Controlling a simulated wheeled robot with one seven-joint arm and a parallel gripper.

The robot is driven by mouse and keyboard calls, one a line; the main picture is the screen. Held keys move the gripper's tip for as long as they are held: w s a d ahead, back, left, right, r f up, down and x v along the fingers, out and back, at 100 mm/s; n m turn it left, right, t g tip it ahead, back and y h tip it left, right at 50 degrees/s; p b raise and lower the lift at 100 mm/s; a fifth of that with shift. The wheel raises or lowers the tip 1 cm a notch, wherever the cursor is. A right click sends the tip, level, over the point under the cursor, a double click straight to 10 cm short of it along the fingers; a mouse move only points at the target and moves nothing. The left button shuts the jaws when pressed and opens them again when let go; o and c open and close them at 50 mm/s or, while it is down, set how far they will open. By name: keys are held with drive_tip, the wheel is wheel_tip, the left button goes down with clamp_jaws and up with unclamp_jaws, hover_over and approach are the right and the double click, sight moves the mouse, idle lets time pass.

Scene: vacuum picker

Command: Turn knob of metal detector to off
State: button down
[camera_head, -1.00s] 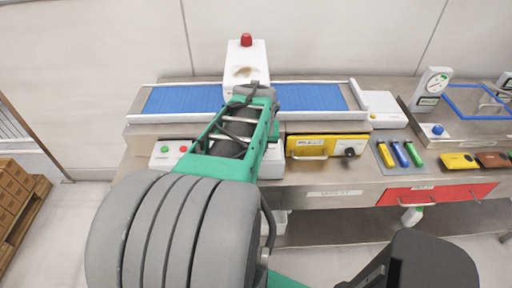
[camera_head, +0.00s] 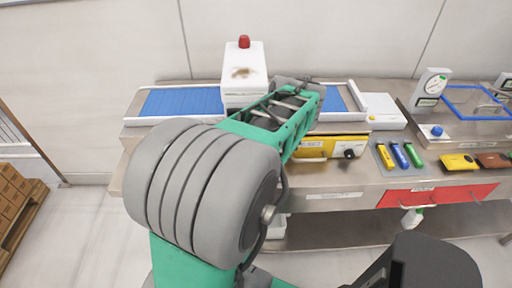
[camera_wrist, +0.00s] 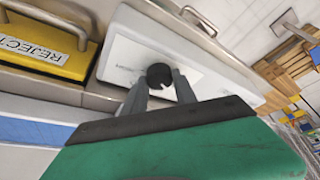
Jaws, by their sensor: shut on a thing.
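The metal detector (camera_head: 238,60) is a white housing over the blue conveyor, with a red beacon (camera_head: 244,42) on top, in the head view. In the wrist view a dark round knob (camera_wrist: 160,75) stands on a pale plate of a white panel (camera_wrist: 135,40). My gripper (camera_wrist: 162,84) has one finger on each side of this knob and is shut on it. The knob's pointer mark and any labels are too small to read. In the head view my green forearm hides the gripper, its fingertips and this knob.
The blue conveyor (camera_head: 185,101) runs left and right of the detector. The yellow reject box (camera_head: 318,146) is at the front of the bench; its REJECT label shows in the wrist view (camera_wrist: 38,45). A metal handle (camera_wrist: 199,21) stands near the knob.

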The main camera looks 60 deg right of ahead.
drive_tip(key=shift+n, duration=0.3)
drive_tip(key=c, duration=1)
unclamp_jaws()
drive_tip(key=d+v, duration=0.1)
drive_tip(key=v, duration=0.6)
drive_tip(key=shift+a+r, duration=0.45)
drive_tip(key=shift+s, duration=0.1)
